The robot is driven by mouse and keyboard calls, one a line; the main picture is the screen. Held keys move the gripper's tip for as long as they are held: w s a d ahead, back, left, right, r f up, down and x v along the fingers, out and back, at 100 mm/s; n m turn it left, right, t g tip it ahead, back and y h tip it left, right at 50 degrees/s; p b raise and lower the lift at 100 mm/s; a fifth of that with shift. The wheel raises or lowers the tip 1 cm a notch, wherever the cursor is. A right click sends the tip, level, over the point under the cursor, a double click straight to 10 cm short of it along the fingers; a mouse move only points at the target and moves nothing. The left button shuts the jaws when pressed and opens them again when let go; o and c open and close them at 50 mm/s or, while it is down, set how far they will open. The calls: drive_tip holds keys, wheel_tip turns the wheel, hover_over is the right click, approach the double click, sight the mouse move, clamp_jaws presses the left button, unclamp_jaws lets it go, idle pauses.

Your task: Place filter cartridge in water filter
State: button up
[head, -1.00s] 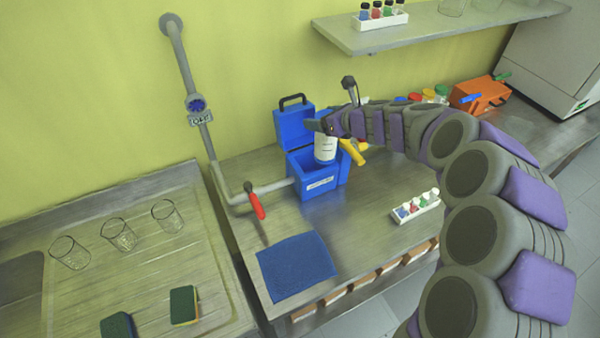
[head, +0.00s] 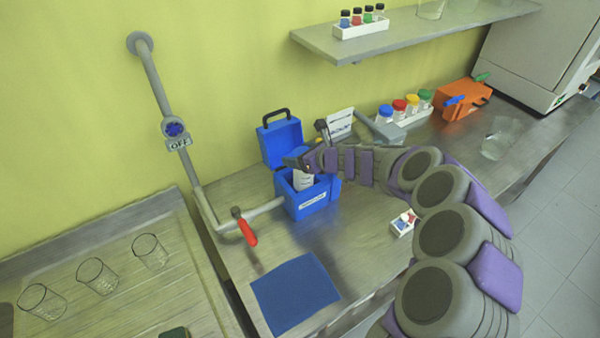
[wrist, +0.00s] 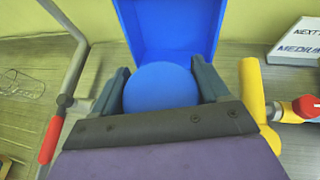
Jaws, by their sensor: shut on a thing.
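The water filter (head: 312,203) is a blue box with a label on its front, standing on the metal counter. Its lid (head: 281,143) is open and tilted back; the lid also shows in the wrist view (wrist: 170,30). The filter cartridge (head: 303,181) is a white cylinder with a blue round top (wrist: 160,86). My gripper (head: 299,163) is shut on the top of the cartridge, with one finger on each side of it in the wrist view (wrist: 160,78). The cartridge is upright, its lower part hidden inside the box. I cannot tell whether it touches the bottom.
A pipe with a red-handled valve (head: 247,232) runs to the box's left side. A yellow handle (wrist: 253,90) stands close on the right. A blue mat (head: 295,293) lies in front. Jars (head: 405,108) and an orange box (head: 462,99) stand behind right.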

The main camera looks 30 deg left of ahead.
drive_tip(key=f, duration=0.2)
drive_tip(key=f+b, duration=0.1)
drive_tip(key=f, duration=0.2)
drive_tip(key=shift+a+f, duration=0.4)
drive_tip(key=shift+d, duration=0.2)
drive_tip(key=shift+s+a, duration=0.1)
drive_tip(key=shift+a+f, duration=0.1)
drive_tip(key=shift+a, duration=0.05)
drive_tip(key=o, duration=1.1)
drive_tip(key=shift+a, duration=0.15)
drive_tip(key=shift+o, duration=0.4)
drive_tip(key=shift+a+f, duration=0.1)
drive_tip(key=shift+a, duration=0.05)
drive_tip(key=shift+d+r, duration=0.3)
drive_tip(key=shift+d, duration=0.3)
drive_tip(key=p+v, duration=0.2)
drive_tip(key=v, duration=0.9)
